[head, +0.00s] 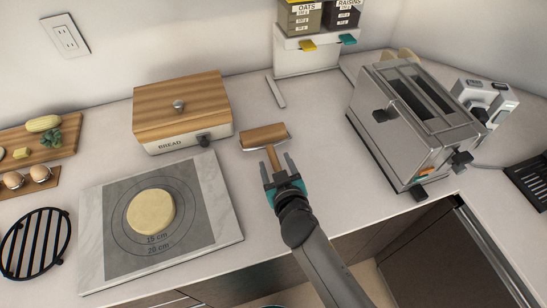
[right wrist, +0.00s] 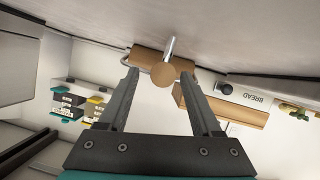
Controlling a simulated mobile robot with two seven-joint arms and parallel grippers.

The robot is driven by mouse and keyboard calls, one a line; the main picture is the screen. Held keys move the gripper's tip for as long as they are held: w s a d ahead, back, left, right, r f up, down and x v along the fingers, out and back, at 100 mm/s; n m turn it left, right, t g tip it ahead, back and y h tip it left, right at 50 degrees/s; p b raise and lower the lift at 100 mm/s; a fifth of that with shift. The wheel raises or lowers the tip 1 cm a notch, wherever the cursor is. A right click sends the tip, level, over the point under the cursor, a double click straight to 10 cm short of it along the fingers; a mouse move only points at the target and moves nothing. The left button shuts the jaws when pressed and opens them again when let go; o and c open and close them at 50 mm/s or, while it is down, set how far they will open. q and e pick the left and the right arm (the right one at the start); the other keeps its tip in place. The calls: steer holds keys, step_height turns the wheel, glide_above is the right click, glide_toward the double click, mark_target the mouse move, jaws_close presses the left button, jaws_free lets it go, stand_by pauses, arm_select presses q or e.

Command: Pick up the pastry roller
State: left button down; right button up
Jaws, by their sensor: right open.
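The pastry roller (head: 264,137) lies on the white counter to the right of the bread box. It has a wide wooden cylinder and a short wooden handle pointing toward my right gripper. My right gripper (head: 279,170) is open at the handle's near end, its two fingers on either side of the handle in the head view. In the right wrist view the roller (right wrist: 148,56) shows beyond the open fingers (right wrist: 168,95), with the round handle end between their tips. I cannot tell whether the fingers touch it. My left gripper is not in view.
A bread box (head: 180,120) stands left of the roller, and a toaster (head: 415,130) stands to the right. A marble slab (head: 225,215) with a dough disc (head: 151,212) lies at the front left. The counter between roller and toaster is clear.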

steer(key=shift+x, duration=0.95)
jaws_close()
